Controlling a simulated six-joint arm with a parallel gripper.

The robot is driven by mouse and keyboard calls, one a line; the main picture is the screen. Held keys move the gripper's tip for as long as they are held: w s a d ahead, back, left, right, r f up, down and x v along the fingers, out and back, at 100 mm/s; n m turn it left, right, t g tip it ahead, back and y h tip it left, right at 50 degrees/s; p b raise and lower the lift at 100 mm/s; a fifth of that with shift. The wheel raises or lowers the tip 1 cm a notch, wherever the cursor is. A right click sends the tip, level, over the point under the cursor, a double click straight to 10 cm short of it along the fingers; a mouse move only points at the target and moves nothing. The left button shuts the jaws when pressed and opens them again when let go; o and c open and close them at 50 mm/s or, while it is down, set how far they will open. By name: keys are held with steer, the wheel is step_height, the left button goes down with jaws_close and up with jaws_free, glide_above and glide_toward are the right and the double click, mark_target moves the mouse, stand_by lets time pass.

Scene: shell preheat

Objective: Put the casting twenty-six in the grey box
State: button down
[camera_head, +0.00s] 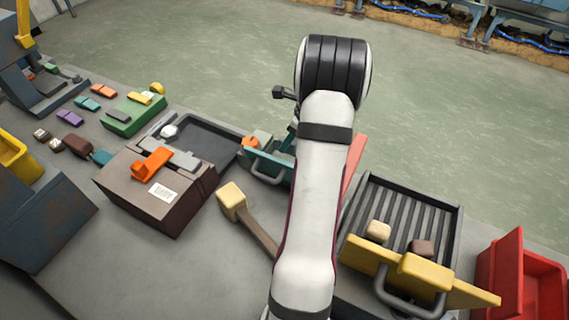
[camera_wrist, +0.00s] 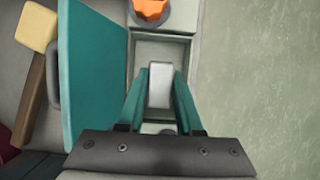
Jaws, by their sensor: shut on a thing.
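My gripper (camera_wrist: 160,72) has teal fingers closed on the sides of a pale grey block (camera_wrist: 160,88) in the wrist view. No number is readable on the block, so I cannot tell if it is casting twenty-six. The block is over or inside a light grey compartmented box (camera_wrist: 165,48); the depth is unclear. A teal panel (camera_wrist: 95,65) stands along the box's left side, and it also shows in the head view (camera_head: 266,168) with a grey handle. In the head view my arm hides the held block and most of this box.
An orange knobbed piece (camera_wrist: 150,8) is at the box's far end. A yellow-headed mallet (camera_head: 232,200) lies left of my arm. A brown box (camera_head: 130,195) stands farther left. A ribbed dark tray (camera_head: 455,215) with a yellow front panel (camera_head: 425,270) and a red bin (camera_head: 515,270) are right.

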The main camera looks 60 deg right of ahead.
step_height(320, 180, down, 8)
steer(key=shift+f, duration=0.15)
steer(key=c, duration=0.6)
jaws_free()
steer(key=shift+f, duration=0.1)
steer(key=v, duration=1.2)
steer(key=shift+w, duration=0.1)
steer(key=shift+w, duration=0.1)
